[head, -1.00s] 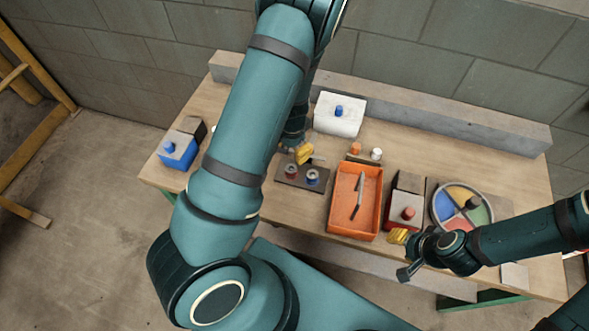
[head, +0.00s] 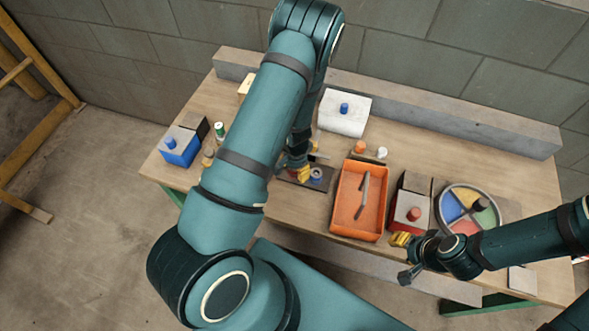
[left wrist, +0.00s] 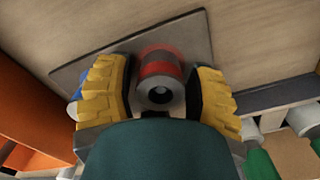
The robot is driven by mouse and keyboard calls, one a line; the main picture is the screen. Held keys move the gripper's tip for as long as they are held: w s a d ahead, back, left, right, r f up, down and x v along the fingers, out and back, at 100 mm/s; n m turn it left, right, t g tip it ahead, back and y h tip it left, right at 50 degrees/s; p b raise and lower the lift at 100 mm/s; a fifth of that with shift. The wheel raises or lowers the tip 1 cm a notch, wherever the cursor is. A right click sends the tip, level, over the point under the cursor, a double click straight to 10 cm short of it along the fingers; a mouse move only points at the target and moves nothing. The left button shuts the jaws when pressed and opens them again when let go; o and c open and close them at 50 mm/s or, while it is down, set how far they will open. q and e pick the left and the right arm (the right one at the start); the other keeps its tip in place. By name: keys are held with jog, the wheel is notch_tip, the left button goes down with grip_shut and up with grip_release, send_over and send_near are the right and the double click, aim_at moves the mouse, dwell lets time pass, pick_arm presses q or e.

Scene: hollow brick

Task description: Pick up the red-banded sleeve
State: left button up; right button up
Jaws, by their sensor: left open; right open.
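The red-banded sleeve (left wrist: 160,75) is a grey hollow cylinder with a red band, on a dark plate (left wrist: 100,62) in the left wrist view. My left gripper (left wrist: 160,98) is open, with one yellow finger on each side of the sleeve; I cannot tell whether they touch it. In the head view my left gripper (head: 299,173) covers the sleeve. A blue-banded sleeve (head: 316,175) stands just right of it on the plate. My right gripper (head: 400,239) is open and empty at the table's front edge, by a red box (head: 398,222).
An orange tray (head: 345,222) holding a dark tool is right of the plate. A round dish with coloured sections (head: 492,218) is farther right. A white block with a blue knob (head: 333,121) stands behind; a blue box (head: 178,152) is at left.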

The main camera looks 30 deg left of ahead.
pick_arm(q)
jog(key=shift+c, duration=0.3)
grip_shut()
